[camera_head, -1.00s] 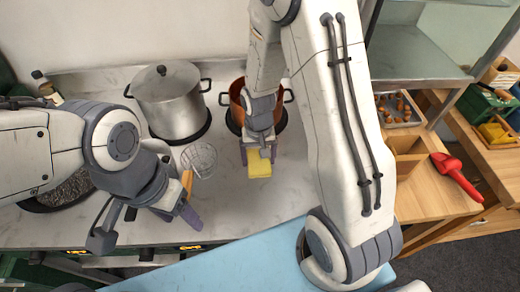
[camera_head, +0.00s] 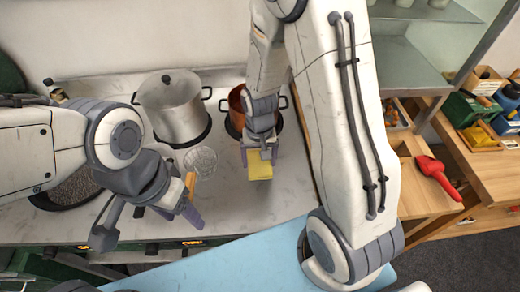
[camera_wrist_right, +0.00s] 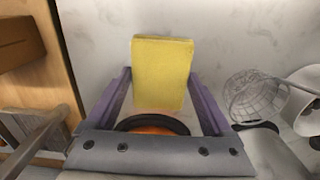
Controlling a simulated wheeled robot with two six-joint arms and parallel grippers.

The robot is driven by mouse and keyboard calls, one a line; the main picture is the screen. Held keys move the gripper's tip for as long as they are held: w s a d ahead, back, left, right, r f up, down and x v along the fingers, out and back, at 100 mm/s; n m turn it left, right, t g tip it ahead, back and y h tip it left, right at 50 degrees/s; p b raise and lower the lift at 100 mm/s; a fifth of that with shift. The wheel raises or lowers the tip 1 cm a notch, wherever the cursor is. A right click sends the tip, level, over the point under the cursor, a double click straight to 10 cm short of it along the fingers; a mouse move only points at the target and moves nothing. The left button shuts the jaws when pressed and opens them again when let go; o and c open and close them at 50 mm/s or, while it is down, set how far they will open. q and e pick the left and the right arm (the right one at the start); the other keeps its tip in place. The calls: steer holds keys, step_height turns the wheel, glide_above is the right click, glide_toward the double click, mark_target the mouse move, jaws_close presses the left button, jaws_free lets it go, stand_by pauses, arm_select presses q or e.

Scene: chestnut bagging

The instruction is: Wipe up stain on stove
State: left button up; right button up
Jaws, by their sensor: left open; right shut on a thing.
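A yellow sponge (camera_head: 259,166) is between the fingers of my right gripper (camera_head: 258,155), which is shut on it above the pale stove top (camera_head: 262,202). The sponge (camera_wrist_right: 162,72) also shows upright between the purple fingers in the right wrist view. Whether it touches the surface I cannot tell. A faint brownish patch (camera_wrist_right: 158,112) shows by the sponge's lower edge in that view; I cannot tell if it is a stain. My left gripper (camera_head: 190,203) is open over the front of the stove top, its fingers partly hidden by its wrist.
A lidded steel pot (camera_head: 173,108) and a copper pot (camera_head: 237,105) stand at the back. A wire strainer (camera_head: 201,160) lies left of the sponge. A dark pan (camera_head: 75,190) is under my left arm. A red scoop (camera_head: 437,176) lies on the wooden counter at right.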

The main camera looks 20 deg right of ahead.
steer(key=shift+r+p, duration=0.7)
steer(key=shift+r, duration=0.4)
steer(key=shift+d+f, duration=0.1)
